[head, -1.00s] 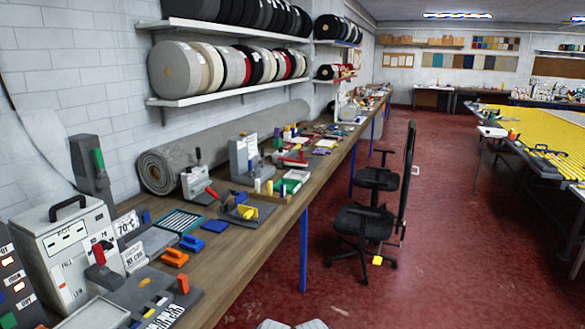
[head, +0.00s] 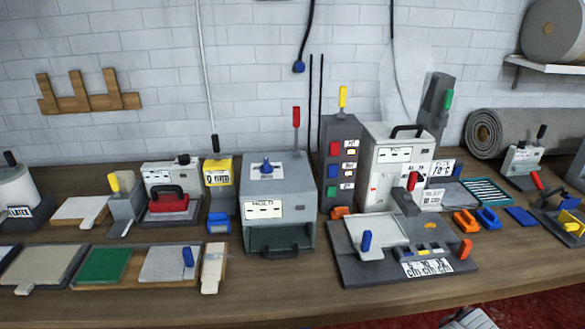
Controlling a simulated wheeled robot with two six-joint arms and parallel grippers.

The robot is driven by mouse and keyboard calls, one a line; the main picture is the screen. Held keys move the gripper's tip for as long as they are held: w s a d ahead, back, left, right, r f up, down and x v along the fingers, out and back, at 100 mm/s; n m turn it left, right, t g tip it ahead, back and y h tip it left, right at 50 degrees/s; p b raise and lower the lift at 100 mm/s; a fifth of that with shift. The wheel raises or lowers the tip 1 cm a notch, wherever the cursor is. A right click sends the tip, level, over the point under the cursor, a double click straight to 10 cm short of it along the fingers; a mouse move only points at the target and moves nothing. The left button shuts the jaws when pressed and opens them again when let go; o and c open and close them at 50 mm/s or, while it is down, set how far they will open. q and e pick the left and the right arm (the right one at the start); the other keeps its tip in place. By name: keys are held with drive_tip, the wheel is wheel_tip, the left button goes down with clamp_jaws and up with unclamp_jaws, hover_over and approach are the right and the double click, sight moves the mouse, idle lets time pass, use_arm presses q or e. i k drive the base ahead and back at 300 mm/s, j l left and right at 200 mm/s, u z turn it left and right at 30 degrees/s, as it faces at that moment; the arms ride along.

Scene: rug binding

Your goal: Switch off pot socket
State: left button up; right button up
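A dark upright panel (head: 341,170) stands on the bench at centre right in the head view. It has red, blue and green blocks in a column with small white labels beside them, too small to read. A yellow lever (head: 343,97) stands upright on its top. Right of it is a white box (head: 398,165) with a black handle and white label windows. I cannot tell which part is the pot socket or its switch state.
A grey box labelled HOLD (head: 276,200) with a red lever stands left of the panel. A flat grey station (head: 400,262) with a blue knob lies in front. Trays (head: 104,267) line the bench's front left. A blue-ended cable (head: 299,67) hangs on the wall.

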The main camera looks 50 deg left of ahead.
sight(335, 151)
drive_tip(key=k+u, duration=0.1)
drive_tip(key=u, duration=1.2)
